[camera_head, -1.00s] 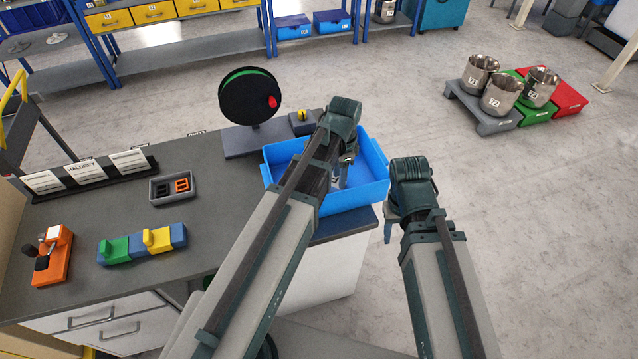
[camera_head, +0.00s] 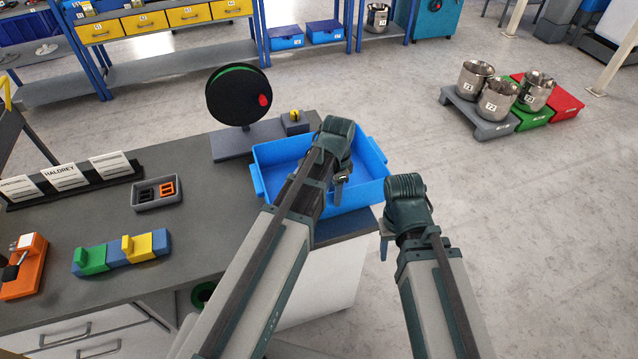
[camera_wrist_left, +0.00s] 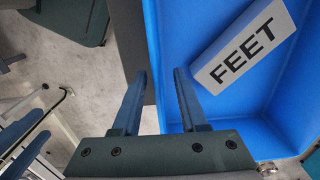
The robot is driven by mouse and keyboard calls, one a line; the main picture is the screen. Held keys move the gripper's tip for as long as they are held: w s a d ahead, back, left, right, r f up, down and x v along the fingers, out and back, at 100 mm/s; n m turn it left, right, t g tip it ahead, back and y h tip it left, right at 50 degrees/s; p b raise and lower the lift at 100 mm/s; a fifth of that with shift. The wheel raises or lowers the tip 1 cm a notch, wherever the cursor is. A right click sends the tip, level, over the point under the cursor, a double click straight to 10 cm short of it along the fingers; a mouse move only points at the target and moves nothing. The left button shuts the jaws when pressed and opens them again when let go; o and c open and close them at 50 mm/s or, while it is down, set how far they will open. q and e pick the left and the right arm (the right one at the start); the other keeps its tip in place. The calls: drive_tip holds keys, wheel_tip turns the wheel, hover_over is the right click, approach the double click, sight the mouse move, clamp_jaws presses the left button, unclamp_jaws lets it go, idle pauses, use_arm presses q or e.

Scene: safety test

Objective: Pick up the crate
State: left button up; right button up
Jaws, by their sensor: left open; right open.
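The blue crate (camera_head: 270,157) sits at the right end of the grey workbench, open at the top. In the left wrist view its blue inside (camera_wrist_left: 222,120) shows a white block marked FEET (camera_wrist_left: 243,55). My left gripper (camera_head: 340,188) is over the crate, pointing down, and its arm hides part of the crate. In the left wrist view its open, empty fingers (camera_wrist_left: 158,100) appear on either side of the crate's wall; I cannot tell how far above it they are. My right gripper (camera_head: 384,246) is open beside the crate, off its right side.
A black and green reel (camera_head: 232,98) on a stand is behind the crate. A small grey tray (camera_head: 160,192), yellow, green and blue blocks (camera_head: 120,250) and an orange fixture (camera_head: 22,264) lie on the bench (camera_head: 215,215). Metal pots (camera_head: 497,98) stand on the right; floor between is clear.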

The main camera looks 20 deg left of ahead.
sight(333, 215)
use_arm(q)
drive_tip(key=shift+s+f+b, duration=0.2)
drive_tip(key=shift+f+b, duration=2.4)
drive_tip(key=shift+f, duration=0.05)
drive_tip(key=shift+r, duration=0.1)
clamp_jaws()
